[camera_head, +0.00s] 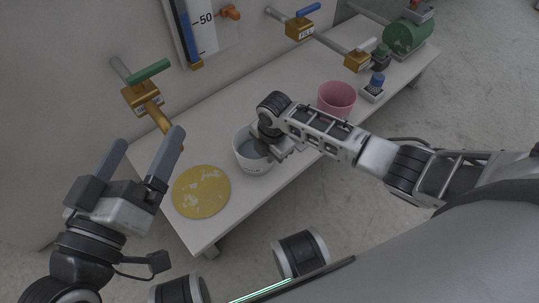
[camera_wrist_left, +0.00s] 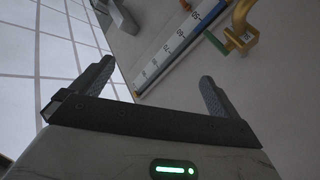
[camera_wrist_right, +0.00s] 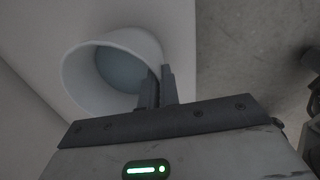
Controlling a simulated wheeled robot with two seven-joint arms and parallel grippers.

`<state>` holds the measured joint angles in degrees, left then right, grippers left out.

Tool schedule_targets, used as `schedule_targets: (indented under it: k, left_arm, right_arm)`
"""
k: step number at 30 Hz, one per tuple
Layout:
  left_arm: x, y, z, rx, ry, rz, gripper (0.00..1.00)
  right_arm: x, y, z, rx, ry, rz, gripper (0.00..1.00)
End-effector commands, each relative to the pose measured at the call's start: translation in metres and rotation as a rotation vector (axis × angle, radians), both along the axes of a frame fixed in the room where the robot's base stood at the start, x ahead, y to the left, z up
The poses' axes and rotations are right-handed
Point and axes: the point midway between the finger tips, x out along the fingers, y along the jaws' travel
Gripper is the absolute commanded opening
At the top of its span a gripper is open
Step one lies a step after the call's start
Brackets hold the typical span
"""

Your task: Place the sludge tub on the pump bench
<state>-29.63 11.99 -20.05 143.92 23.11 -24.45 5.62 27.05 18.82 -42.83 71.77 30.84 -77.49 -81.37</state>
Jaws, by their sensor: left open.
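A white tub (camera_head: 243,160) with grey contents and a label too small to read is at the near part of the long white bench (camera_head: 228,108); I take it as the sludge tub. My right gripper (camera_head: 272,149) reaches down at its right rim. In the right wrist view the fingers (camera_wrist_right: 158,85) are close together with the wall of the tub (camera_wrist_right: 85,80) between them. I cannot tell whether the tub's base touches the bench. My left gripper (camera_head: 151,145) is open and empty, raised left of the yellow disc.
A yellow disc (camera_head: 201,191) lies at the bench's near end, left of the tub. A pink tub (camera_head: 336,99), a small blue-topped item (camera_head: 374,87) and a green cylinder (camera_head: 406,37) stand farther along. Taps (camera_head: 142,97) and a gauge (camera_head: 203,25) are on the wall.

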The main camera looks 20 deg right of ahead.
Motion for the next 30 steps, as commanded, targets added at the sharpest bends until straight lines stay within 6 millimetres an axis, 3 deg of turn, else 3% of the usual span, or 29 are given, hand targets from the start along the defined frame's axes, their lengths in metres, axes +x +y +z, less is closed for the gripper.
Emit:
schedule_targets:
  k: [8, 10, 11, 20, 27, 30]
  left_arm:
    - [0.0, 0.0, 0.0, 0.004, -0.004, 0.002, 1.0]
    - [0.0, 0.0, 0.001, 0.005, -0.006, 0.002, 1.0]
    - [0.0, 0.0, 0.001, 0.006, -0.006, 0.002, 1.0]
    - [-0.001, 0.0, 0.001, 0.009, -0.005, -0.003, 1.0]
    - [-0.004, -0.001, 0.006, 0.049, 0.051, -0.011, 1.0]
    - [-0.008, 0.002, -0.015, 0.118, 0.116, 0.006, 1.0]
  right_arm:
    - [0.002, 0.001, 0.0, 0.003, -0.005, 0.0, 0.0]
    - [0.0, 0.0, -0.001, 0.001, -0.002, 0.0, 0.23]
    - [0.0, 0.0, -0.001, 0.001, -0.002, 0.0, 0.25]
    - [0.0, 0.0, 0.002, 0.0, -0.001, -0.001, 0.25]
    - [-0.002, -0.001, 0.041, 0.001, -0.003, 0.0, 0.25]
    - [-0.004, -0.002, 0.064, 0.0, -0.003, 0.0, 0.25]
